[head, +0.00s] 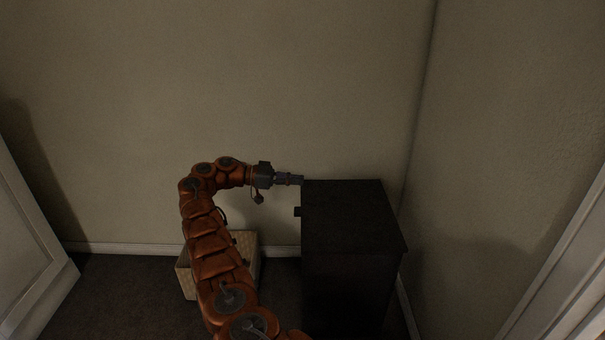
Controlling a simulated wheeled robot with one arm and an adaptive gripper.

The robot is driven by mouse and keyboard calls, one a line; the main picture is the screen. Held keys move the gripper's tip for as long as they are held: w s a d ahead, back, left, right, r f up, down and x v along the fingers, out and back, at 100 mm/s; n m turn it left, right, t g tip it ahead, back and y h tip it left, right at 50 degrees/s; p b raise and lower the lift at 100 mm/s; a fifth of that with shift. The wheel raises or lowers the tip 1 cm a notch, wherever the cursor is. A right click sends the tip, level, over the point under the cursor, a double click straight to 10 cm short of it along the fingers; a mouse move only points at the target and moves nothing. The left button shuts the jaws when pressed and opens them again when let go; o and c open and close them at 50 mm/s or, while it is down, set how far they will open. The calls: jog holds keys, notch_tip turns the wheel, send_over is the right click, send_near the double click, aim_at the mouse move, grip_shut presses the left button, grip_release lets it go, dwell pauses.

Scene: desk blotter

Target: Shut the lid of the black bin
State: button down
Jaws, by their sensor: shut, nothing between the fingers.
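The black bin (352,270) appears as a tall dark box in the corner to the right of my arm. Its flat dark top, which looks like the lid (352,212), lies level over the box; I cannot make out a gap under it. A small dark knob (298,211) sticks out on its left side. My gripper (300,180) is shut and empty, pointing right at the top's far left corner. I cannot tell whether its fingertips touch the bin.
A light woven box (187,277) stands on the dark floor behind my arm, left of the bin. Walls (290,80) close in behind and to the right. A white panel (25,240) stands at the far left. Dark floor (125,290) lies free between.

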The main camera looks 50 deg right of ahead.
jog(key=shift+g+h, duration=0.3)
jog(key=f, duration=0.1)
jog(key=f+b, duration=0.1)
jog(key=f, duration=0.1)
jog(key=w+a+f+b, duration=0.1)
jog(key=shift+f, duration=0.3)
jog(key=shift+w+a+f+b, duration=0.15)
jog(key=shift+f+b, duration=0.7)
jog(key=shift+f, duration=0.2)
jog(key=shift+w+a+f+b, duration=0.1)
jog(key=shift+f+b, duration=0.7)
jog(key=shift+f, duration=0.25)
jog(key=shift+f+b, duration=0.35)
jog(key=shift+f, duration=0.1)
jog(key=shift+f+b, duration=0.3)
jog(key=shift+f, duration=0.05)
jog(key=shift+f, duration=0.2)
